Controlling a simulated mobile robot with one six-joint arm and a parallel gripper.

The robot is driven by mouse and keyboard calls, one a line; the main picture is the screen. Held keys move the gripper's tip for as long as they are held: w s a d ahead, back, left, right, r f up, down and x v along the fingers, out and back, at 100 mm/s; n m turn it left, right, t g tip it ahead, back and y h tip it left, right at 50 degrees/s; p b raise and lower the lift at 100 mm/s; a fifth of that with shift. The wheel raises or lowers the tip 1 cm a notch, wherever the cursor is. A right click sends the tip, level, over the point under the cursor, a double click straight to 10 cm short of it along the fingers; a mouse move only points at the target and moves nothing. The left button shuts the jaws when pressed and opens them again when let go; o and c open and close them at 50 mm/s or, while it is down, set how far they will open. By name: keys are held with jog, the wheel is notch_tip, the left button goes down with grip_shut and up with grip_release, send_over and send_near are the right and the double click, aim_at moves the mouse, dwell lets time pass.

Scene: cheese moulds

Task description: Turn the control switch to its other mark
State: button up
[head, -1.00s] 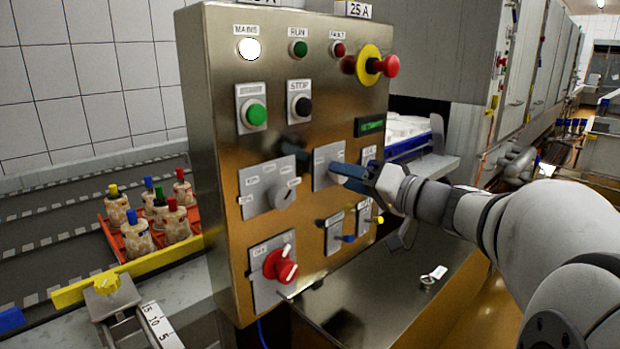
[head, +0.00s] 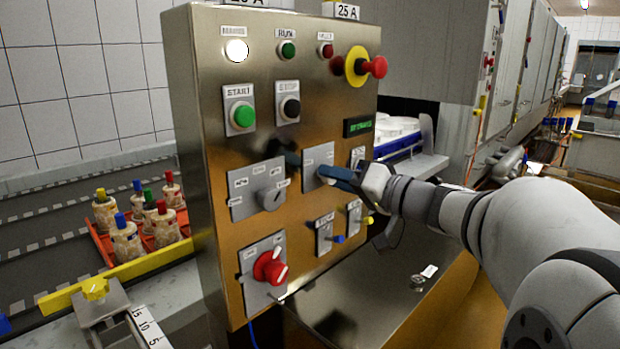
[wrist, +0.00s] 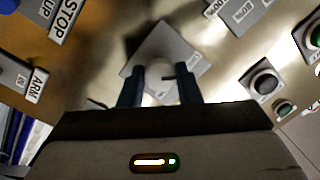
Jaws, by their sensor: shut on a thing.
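The control switch is a pale knob (wrist: 160,84) on a square grey plate (wrist: 178,45) in the wrist view. The plate also shows in the head view (head: 318,158), in the middle of the steel control panel (head: 215,100). My gripper (wrist: 160,96) has its two blue fingers on either side of the knob, shut on it. In the head view the gripper (head: 334,177) reaches the plate from the right and hides the knob. A dark mark shows near the knob, but I cannot read which mark it points to.
A grey selector (head: 270,197) sits left of the held switch, and a red rotary switch (head: 270,267) below it. Small toggles (head: 338,238) sit just under my gripper. A red emergency button (head: 375,67) sticks out above. An orange tray of bottles (head: 105,240) stands left.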

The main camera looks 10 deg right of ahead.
jog(key=shift+f+m+b, duration=0.1)
jog(key=shift+m+b, duration=0.2)
jog(key=shift+m, duration=0.1)
jog(key=shift+s+m+t+h+b, duration=0.15)
jog(key=shift+m+t, duration=0.4)
jog(key=shift+m, duration=4)
jog(key=shift+w+m+t+h+b, duration=0.2)
jog(key=shift+m+t, duration=0.35)
jog(key=shift+m, duration=4)
jog(key=o, duration=0.9)
jog(key=shift+o, duration=0.2)
jog(key=shift+s, duration=0.2)
jog(key=p+v, duration=0.1)
jog(key=v, duration=0.6)
jog(key=shift+s+d, duration=0.15)
jog(key=shift+s, duration=0.15)
